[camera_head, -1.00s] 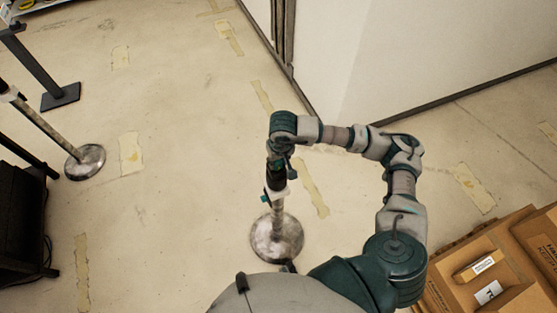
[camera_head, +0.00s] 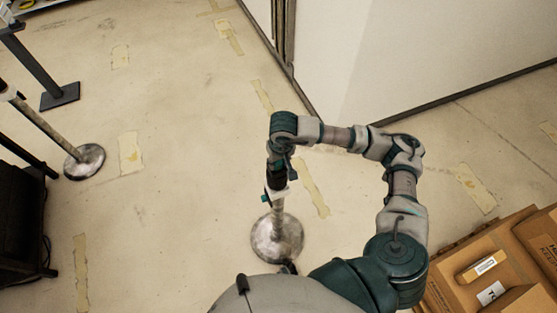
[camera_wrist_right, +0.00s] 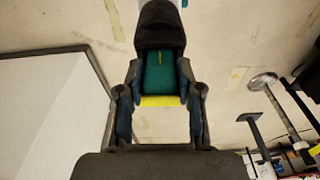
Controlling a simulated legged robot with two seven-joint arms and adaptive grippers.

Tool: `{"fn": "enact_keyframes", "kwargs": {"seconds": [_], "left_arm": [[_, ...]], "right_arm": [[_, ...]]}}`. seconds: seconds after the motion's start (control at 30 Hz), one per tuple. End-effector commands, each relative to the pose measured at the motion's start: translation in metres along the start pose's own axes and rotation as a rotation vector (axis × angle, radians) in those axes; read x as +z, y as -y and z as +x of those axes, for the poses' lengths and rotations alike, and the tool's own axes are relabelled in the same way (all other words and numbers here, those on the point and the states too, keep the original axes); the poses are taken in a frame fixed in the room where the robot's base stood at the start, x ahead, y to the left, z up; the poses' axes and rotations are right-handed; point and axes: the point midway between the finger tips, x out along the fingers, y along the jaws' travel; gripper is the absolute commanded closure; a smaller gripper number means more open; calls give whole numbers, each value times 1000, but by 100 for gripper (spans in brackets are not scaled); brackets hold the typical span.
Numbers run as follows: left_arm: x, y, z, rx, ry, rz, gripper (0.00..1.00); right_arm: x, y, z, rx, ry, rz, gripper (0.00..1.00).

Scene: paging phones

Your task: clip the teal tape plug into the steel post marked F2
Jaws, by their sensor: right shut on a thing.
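The teal tape plug (camera_wrist_right: 160,75) with a yellow edge sits between the fingers of my right gripper (camera_wrist_right: 160,95), which is shut on it. In the right wrist view the plug's far end meets a dark head piece; I cannot tell whether it is clipped in. In the head view my right gripper (camera_head: 277,182) is at the top of a steel post (camera_head: 279,212) with a round, worn base (camera_head: 277,239). A small teal bit shows beside the white collar there. No F2 marking is legible. My left gripper is not in view.
Another steel post (camera_head: 45,125) with a round base and a dark post (camera_head: 38,65) stand at the left. A black cabinet (camera_head: 20,220) is at the left edge. Cardboard boxes (camera_head: 500,265) lie at the lower right. A white wall (camera_head: 420,45) is behind; the floor between is open.

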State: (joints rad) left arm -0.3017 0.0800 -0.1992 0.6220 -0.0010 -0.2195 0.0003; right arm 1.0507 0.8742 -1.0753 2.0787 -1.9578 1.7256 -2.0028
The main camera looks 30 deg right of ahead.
Motion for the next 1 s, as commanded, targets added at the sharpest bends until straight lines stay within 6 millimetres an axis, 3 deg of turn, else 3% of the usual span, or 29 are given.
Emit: {"fn": "enact_keyframes", "kwargs": {"seconds": [0.4, 1.0], "left_arm": [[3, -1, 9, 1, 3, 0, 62], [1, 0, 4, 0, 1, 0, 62]], "right_arm": [[1, 0, 9, 0, 0, 0, 100], [-1, 0, -7, 0, -1, 0, 100]]}}
